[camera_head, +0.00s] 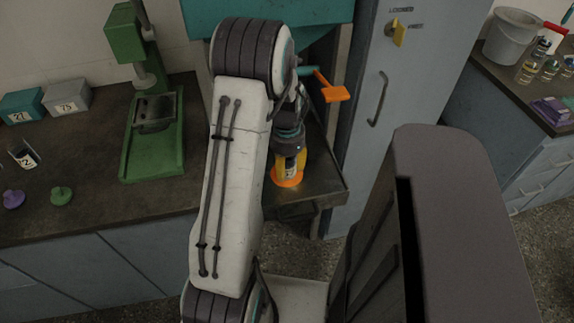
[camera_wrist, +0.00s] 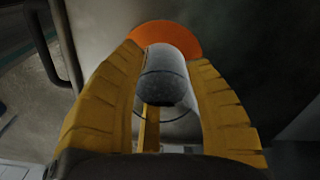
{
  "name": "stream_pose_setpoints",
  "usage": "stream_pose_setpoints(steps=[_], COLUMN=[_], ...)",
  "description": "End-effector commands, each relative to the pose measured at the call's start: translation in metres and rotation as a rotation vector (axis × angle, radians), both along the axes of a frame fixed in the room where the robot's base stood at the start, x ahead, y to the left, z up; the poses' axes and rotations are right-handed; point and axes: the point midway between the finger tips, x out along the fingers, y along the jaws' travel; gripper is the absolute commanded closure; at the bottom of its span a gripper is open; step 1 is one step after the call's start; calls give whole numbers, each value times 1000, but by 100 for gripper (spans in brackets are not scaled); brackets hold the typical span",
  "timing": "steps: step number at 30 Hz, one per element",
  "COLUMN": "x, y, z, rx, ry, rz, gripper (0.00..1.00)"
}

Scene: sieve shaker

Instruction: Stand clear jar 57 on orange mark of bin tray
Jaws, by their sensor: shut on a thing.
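The clear jar (camera_wrist: 166,88) with dark grey contents is between the two yellow fingers of my gripper (camera_wrist: 165,56), which is shut on it. The orange mark (camera_wrist: 180,34) is a round patch on the tray surface, just beyond the jar in the wrist view. In the head view, my gripper (camera_head: 289,163) points down over the orange mark (camera_head: 287,182) on the dark bin tray (camera_head: 325,184). The jar's base is partly hidden, so I cannot tell whether it touches the mark. The jar's number is not readable.
An orange handle (camera_head: 335,93) sticks out above the tray. A grey cabinet (camera_head: 375,130) stands close on the right. A green press (camera_head: 152,140) and labelled boxes (camera_head: 66,98) stand on the left bench. The tray's front right is bare.

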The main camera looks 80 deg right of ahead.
Motion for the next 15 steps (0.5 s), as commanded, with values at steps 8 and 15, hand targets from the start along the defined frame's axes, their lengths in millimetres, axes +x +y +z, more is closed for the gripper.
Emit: stream_pose_setpoints(steps=[8,15], x=[0,0], y=[0,0], z=[-1,-1], rx=[0,0], ry=[0,0], rz=[0,0], gripper=[91,51])
